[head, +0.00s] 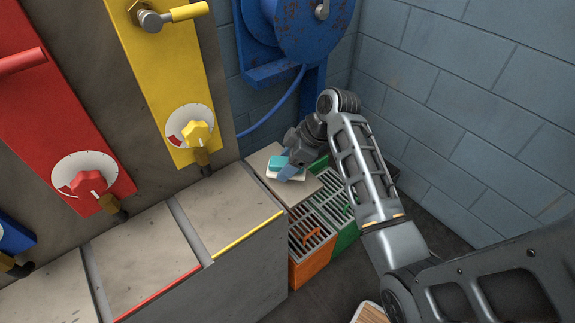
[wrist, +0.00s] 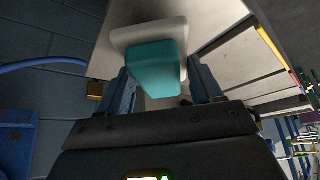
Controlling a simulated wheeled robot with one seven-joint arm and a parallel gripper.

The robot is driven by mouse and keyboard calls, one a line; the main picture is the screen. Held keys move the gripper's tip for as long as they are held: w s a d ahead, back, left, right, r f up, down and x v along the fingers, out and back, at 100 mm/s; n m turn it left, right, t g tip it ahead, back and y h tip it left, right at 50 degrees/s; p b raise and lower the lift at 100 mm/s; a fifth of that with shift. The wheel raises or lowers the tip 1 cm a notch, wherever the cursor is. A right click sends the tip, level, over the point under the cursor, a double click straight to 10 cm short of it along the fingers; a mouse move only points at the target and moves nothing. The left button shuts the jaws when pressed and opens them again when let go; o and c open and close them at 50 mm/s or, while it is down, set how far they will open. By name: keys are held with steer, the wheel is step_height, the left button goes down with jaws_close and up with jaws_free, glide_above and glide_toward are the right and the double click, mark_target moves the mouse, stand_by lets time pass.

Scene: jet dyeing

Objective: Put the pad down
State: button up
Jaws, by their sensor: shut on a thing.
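The pad (head: 286,168) is a small block with a teal upper part and a white lower layer. In the wrist view the pad (wrist: 156,66) sits between the two blue fingers of my gripper (wrist: 162,88), which is shut on it. In the head view my gripper (head: 286,170) reaches from the right to a pale flat top (head: 262,158) beside the grated crates. The pad is at or just above this top; I cannot tell whether they touch.
An orange grated crate (head: 312,246) and a green one (head: 345,238) stand in front of the pale top. A blue hose reel (head: 295,30) hangs behind. Red and yellow panels (head: 165,70) with dials stand at left above clear pale surfaces (head: 225,205). A block wall is at right.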

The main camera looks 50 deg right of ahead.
steer(key=shift+f, duration=0.9)
steer(key=shift+f, duration=0.1)
steer(key=o, duration=1)
